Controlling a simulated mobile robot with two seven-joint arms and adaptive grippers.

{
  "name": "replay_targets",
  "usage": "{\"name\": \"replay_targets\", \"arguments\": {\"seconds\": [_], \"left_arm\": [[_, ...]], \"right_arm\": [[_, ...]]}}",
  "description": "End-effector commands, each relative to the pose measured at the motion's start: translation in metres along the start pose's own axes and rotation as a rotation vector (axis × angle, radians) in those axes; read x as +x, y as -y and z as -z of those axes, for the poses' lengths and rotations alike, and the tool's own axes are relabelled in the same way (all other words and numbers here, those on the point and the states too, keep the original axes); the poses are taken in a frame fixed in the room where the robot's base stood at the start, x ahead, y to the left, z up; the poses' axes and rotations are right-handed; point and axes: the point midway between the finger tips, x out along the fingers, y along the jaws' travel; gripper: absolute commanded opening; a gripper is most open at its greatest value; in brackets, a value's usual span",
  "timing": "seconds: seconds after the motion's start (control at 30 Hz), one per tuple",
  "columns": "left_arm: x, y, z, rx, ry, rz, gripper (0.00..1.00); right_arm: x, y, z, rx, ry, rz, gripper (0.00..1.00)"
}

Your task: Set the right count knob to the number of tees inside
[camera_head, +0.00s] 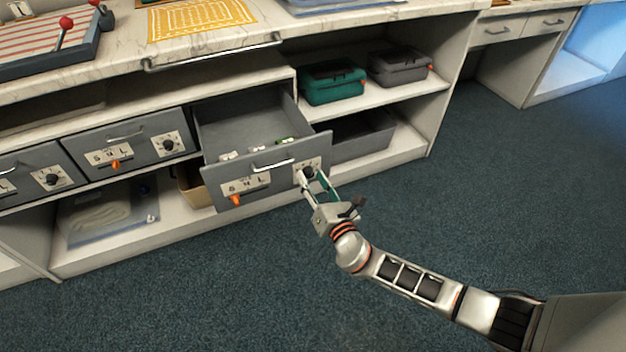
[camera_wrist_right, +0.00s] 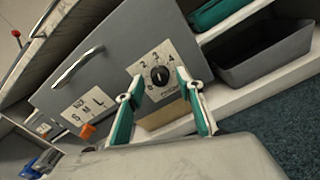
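A grey drawer (camera_head: 270,172) stands pulled out, with small white and green pieces (camera_head: 256,148) lying inside near its front; they are too small to count surely. Its front carries a black round count knob (camera_wrist_right: 160,76) on a white numbered plate, also seen in the head view (camera_head: 309,172). I cannot read the knob's setting surely. My right gripper (camera_head: 312,180) is at this plate, its fingers apart; in the wrist view its green-padded fingers (camera_wrist_right: 162,108) stand on either side below the knob, with no clear contact. My left gripper is not in view.
The drawer front also has a handle (camera_head: 273,166) and an S-M-L plate with an orange slider (camera_head: 236,200). Closed drawers (camera_head: 130,145) with similar knobs are to the left. A teal case (camera_head: 332,82) and grey case (camera_head: 399,66) sit on the shelf. The carpet (camera_head: 480,200) is clear.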

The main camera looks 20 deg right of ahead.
Motion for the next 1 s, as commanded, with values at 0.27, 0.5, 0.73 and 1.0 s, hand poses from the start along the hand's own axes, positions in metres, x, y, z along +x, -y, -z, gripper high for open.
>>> {"name": "replay_targets", "arguments": {"seconds": [0.27, 0.5, 0.73, 1.0], "left_arm": [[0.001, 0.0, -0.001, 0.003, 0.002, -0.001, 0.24], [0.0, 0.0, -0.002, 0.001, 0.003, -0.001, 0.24], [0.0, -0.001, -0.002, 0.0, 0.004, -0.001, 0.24], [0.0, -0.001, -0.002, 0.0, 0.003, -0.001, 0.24]], "right_arm": [[-0.01, 0.0, 0.0, 0.001, 0.0, 0.0, 0.37], [-0.055, 0.001, 0.001, 0.002, -0.003, 0.001, 0.37], [-0.098, 0.0, 0.0, 0.001, -0.001, 0.0, 0.37], [-0.119, 0.0, 0.0, 0.0, 0.0, 0.0, 0.37]]}}
